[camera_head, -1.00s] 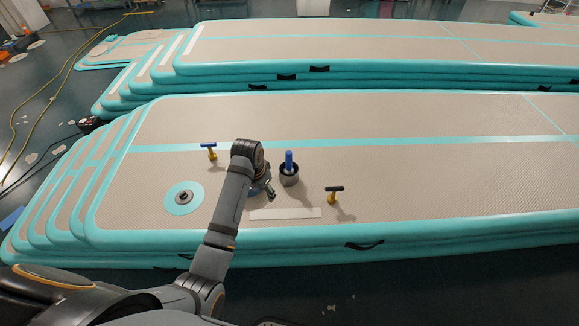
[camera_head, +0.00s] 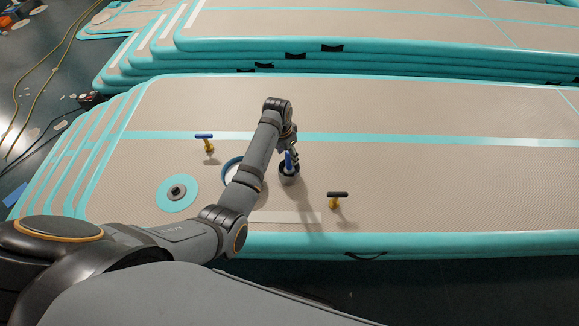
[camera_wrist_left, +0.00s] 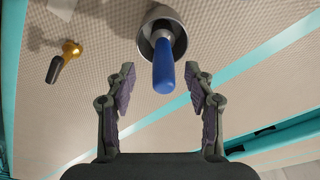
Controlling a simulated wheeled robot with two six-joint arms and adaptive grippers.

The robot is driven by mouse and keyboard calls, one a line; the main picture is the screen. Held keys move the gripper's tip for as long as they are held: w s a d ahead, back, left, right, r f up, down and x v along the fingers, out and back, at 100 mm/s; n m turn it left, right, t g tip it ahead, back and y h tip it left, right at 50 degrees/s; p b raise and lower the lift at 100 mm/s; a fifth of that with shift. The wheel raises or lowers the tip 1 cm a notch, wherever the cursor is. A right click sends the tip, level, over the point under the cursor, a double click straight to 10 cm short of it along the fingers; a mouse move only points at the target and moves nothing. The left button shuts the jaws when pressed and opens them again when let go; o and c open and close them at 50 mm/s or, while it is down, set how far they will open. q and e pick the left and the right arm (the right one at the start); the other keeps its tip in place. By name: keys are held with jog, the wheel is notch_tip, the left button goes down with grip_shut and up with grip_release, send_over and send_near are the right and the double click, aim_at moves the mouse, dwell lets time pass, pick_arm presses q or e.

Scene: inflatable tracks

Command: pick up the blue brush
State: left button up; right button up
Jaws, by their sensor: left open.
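The blue brush (camera_head: 289,158) stands handle up in a round metal cup (camera_head: 290,176) on the near inflatable track. In the left wrist view the brush's blue handle (camera_wrist_left: 163,68) points toward me out of the cup (camera_wrist_left: 172,20). My left gripper (camera_head: 292,150) is right at the brush, reaching in from behind it in the head view. In the left wrist view the left gripper (camera_wrist_left: 160,74) is open, with one finger on each side of the handle and a gap to both. The brush's lower end is hidden in the cup. My right gripper is not in view.
A blue-handled tool (camera_head: 205,142) and a black-handled tool (camera_head: 337,198), both with yellow parts, stand on the track (camera_head: 440,190). A turquoise disc (camera_head: 177,193) lies at the left. My arm partly hides a blue-rimmed round thing (camera_head: 229,168). The track's right side is clear.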

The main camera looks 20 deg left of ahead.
aim_at(289, 165)
pick_arm(q)
jog(key=shift+w+d+f, duration=0.1)
jog(key=shift+w+f, duration=0.25)
jog(key=shift+f, duration=0.35)
jog(key=f, duration=0.1)
jog(key=w+f, duration=0.1)
jog(key=f, duration=0.1)
jog(key=shift+w+d+f+b, duration=0.1)
jog(key=shift+d+f+b, duration=0.05)
jog(key=shift+f+b, duration=0.15)
jog(key=shift+f, duration=0.1)
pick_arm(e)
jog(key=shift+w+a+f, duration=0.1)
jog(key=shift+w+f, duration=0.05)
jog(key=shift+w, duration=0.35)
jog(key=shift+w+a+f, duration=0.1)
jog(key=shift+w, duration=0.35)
pick_arm(q)
jog(key=shift+c, duration=1)
grip_shut()
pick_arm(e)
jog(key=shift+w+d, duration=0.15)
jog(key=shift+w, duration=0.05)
